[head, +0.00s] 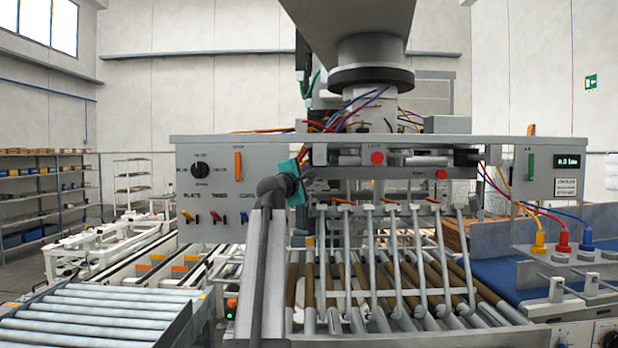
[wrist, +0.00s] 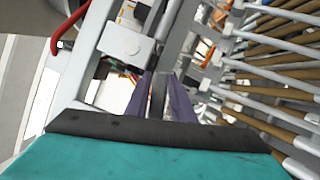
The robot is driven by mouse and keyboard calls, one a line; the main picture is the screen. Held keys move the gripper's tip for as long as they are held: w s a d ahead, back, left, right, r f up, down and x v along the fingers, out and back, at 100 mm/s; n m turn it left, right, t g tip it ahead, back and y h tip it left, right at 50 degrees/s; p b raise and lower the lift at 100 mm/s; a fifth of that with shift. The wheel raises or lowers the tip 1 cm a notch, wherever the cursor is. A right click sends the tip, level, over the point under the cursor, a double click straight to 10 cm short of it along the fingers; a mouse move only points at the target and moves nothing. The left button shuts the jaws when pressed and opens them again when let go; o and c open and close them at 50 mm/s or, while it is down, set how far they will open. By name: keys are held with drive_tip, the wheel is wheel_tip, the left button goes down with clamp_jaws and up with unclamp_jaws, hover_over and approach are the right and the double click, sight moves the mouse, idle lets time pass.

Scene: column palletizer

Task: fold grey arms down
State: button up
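The grey arms (head: 397,260) are a row of several thin bars with hooked lower ends. In the head view they hang from the palletizer head (head: 225,190), roughly downward and slightly slanted, in front of brown and grey rollers. My gripper (head: 297,180), teal, is at the left end of this row, close under the head's front panel. In the wrist view its two purple fingers (wrist: 160,95) stand apart with a grey bar (wrist: 158,92) showing between them. Whether they touch or hold that bar is unclear. Several grey arms (wrist: 270,75) show at the right of the wrist view.
Roller conveyors (head: 100,310) stand at the lower left. A blue belt (head: 510,275) and red, yellow and blue connectors (head: 562,240) are at the right. The panel carries a black knob (head: 200,171) and small levers. Loose cables (head: 350,110) lie above the head.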

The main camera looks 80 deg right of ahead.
drive_tip(key=shift+a+r, duration=0.1)
drive_tip(key=shift+r, duration=0.25)
drive_tip(key=a, duration=0.3)
drive_tip(key=shift+w+a+f+p, duration=0.2)
drive_tip(key=shift+w+f+p, duration=0.15)
drive_tip(key=shift+f+p, duration=0.05)
drive_tip(key=shift+w+a+f+p, duration=0.1)
drive_tip(key=shift+a+p, duration=0.05)
drive_tip(key=shift+a, duration=0.55)
drive_tip(key=shift+w+a+f+p, duration=0.15)
drive_tip(key=shift+a, duration=0.55)
drive_tip(key=shift+w+a+f+p, duration=0.1)
drive_tip(key=shift+a+p, duration=0.05)
drive_tip(key=shift+a, duration=0.55)
